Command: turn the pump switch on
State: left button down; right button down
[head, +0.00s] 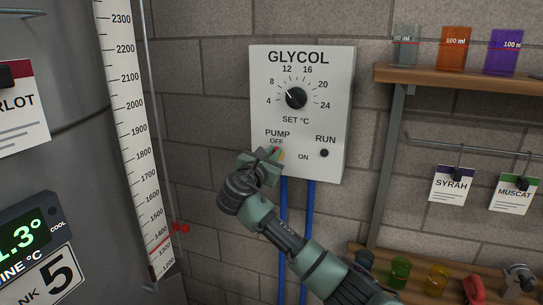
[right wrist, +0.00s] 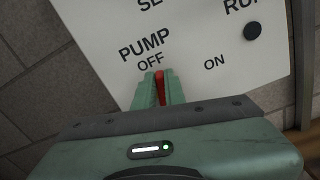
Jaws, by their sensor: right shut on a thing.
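The white GLYCOL panel (head: 262,100) hangs on the brick wall, with a pump switch marked OFF and ON at its lower left. The red switch lever (right wrist: 159,80) shows between the fingers of my right gripper (right wrist: 159,88) in the right wrist view, just under the word OFF. My right gripper is shut on the lever; in the head view the gripper (head: 272,156) hides most of the switch. The RUN lamp (head: 324,153) looks dark. My left gripper is not in view.
A dial (head: 296,97) sits above the switch. Blue pipes (head: 308,215) run down below the panel. A steel tank (head: 75,135) with a scale (head: 128,100) stands at left. A wooden shelf (head: 450,80) with beakers and hanging labels are at right.

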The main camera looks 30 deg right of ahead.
jog(key=m+b, duration=0.2)
jog(key=m, duration=0.2)
jog(key=f+m+b, duration=0.1)
jog(key=m+b, duration=0.1)
jog(key=m, duration=0.2)
jog(key=s+d+f+m+b, duration=0.1)
jog(key=m+b, duration=0.1)
jog(key=m, duration=0.1)
jog(key=shift+m+b, duration=0.35)
jog(key=shift+m, duration=0.05)
jog(key=shift+f+m+b, duration=0.1)
jog(key=shift+m+b, duration=0.85)
jog(key=shift+m, duration=0.55)
jog(key=c, duration=1.5)
grip_release()
jog(key=shift+s, duration=0.1)
jog(key=shift+a, duration=0.1)
